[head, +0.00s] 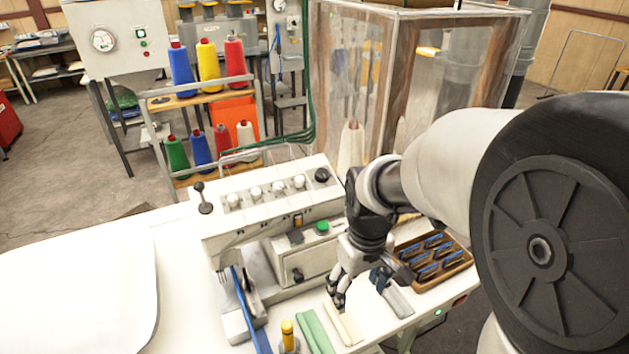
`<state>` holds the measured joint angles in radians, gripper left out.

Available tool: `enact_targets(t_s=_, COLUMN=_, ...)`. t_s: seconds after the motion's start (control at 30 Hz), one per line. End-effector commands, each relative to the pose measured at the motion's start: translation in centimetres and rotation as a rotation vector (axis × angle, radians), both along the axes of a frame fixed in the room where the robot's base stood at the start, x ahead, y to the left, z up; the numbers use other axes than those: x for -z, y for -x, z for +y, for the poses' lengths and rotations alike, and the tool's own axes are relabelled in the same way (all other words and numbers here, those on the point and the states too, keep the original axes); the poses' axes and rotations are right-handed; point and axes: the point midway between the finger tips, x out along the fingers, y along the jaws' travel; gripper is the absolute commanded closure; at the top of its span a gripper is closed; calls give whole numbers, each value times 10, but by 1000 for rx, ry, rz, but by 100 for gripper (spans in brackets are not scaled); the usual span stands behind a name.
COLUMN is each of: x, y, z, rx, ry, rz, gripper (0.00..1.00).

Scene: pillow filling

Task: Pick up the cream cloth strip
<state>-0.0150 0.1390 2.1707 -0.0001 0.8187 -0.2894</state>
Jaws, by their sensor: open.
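The cream cloth strip (349,329) lies flat on the white table, just right of a green strip (313,333). My gripper (338,301) points down above the far end of the cream strip, with its fingers apart and nothing seen between them. The fingertips overlap the strip's far end in the picture. I cannot tell whether they touch it. The gripper hides part of that end.
A white sewing machine (268,210) stands close behind and left of the gripper. A grey strip (397,301) and a wooden tray (462,264) with several blue-marked items lie to the right. A yellow-topped object (287,328) stands near the front.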

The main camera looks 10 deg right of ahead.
Motion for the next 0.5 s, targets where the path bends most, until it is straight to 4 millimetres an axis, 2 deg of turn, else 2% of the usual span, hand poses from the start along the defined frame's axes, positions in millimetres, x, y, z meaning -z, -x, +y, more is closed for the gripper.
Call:
enact_targets(t_s=0.17, x=18, y=-4, z=0, rx=-11, ry=0, rz=17, gripper=33)
enact_targets(t_s=0.5, x=92, y=-3, z=0, rx=-10, ry=0, rz=18, gripper=33)
